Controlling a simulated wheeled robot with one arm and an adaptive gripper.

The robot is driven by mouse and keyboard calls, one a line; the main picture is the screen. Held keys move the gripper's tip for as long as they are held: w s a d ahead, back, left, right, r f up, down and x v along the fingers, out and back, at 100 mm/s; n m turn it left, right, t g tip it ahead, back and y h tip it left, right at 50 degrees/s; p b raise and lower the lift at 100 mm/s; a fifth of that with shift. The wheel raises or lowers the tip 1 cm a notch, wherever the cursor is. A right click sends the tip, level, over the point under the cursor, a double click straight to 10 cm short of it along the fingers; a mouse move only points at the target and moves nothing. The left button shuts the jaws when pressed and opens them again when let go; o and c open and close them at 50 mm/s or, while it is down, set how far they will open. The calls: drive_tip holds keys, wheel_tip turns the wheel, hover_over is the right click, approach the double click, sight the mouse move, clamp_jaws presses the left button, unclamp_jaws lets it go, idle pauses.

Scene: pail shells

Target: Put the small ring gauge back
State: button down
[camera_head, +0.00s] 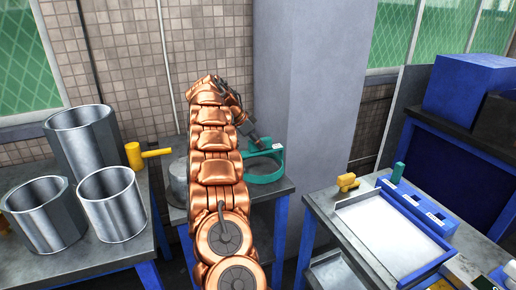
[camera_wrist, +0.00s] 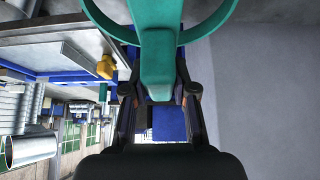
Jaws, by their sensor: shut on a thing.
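A teal ring gauge (camera_head: 264,178) with a broad handle shows at the far end of my arm, over the middle bench. My gripper (camera_head: 258,143) is shut on its handle. In the wrist view the handle (camera_wrist: 158,65) sits between the two fingers (camera_wrist: 158,92), and the ring (camera_wrist: 215,22) opens beyond them, partly out of frame. I cannot tell if the ring touches the bench top. A blue holder (camera_head: 428,212) with pale labels lies along the back of the right bench; a green piece (camera_head: 398,172) stands at its far end.
The right bench carries a pale tray (camera_head: 392,236) and a yellow piece (camera_head: 347,182). A grey pillar (camera_head: 308,90) rises close behind the ring. Several metal shells (camera_head: 112,205) and a yellow-headed tool (camera_head: 134,155) stand on the left bench. A metal cylinder (camera_head: 178,182) is partly behind my arm.

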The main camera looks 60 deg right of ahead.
drive_tip(key=shift+f+p, duration=0.35)
drive_tip(key=shift+f, duration=1.1)
drive_tip(key=c, duration=0.9)
unclamp_jaws()
drive_tip(key=b+v, duration=0.2)
drive_tip(key=v, duration=0.8)
drive_tip(key=shift+v, duration=1.05)
